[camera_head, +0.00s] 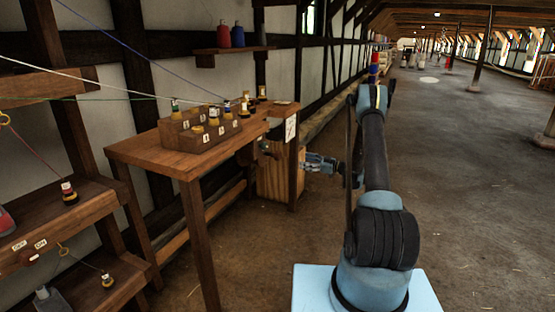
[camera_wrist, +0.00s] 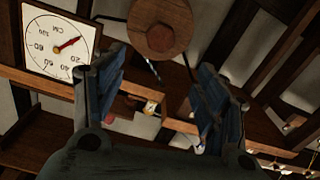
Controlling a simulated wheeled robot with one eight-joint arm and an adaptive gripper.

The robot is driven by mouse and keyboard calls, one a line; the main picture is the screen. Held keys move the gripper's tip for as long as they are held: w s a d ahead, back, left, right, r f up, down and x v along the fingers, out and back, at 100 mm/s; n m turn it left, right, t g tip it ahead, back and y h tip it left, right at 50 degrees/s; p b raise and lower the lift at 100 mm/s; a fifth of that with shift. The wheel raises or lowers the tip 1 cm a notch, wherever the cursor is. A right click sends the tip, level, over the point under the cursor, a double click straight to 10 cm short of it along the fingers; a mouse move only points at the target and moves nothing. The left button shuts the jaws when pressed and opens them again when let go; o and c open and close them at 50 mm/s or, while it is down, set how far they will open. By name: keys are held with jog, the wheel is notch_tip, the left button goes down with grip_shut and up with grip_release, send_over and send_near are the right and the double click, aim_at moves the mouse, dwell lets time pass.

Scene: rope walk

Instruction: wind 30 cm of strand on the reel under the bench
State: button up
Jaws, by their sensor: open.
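My gripper (camera_head: 309,161) is at the right end of the wooden bench (camera_head: 128,151), below the level of its top. In the wrist view my gripper (camera_wrist: 160,62) is open, its two blue fingers apart with nothing held between them. A round wooden disc (camera_wrist: 160,12) with a reddish centre, which looks like the reel, is beyond the gap between the fingertips. A white dial (camera_wrist: 42,63) marked CM with a red pointer is left of it; it also shows on the bench end in the head view (camera_head: 290,129). I cannot make out strand on the reel.
A wooden box (camera_head: 272,181) stands under the bench end, close to my gripper. A stepped rack (camera_head: 206,138) with several small spools sits on the bench. Coloured strands cross at the upper left. The floor at right is open.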

aim_at(280, 156)
jog(key=x, duration=1.7)
jog(key=shift+a+f, duration=0.1)
jog(key=shift+a, duration=0.05)
jog(key=shift+w, duration=0.1)
jog(key=c, duration=1.1)
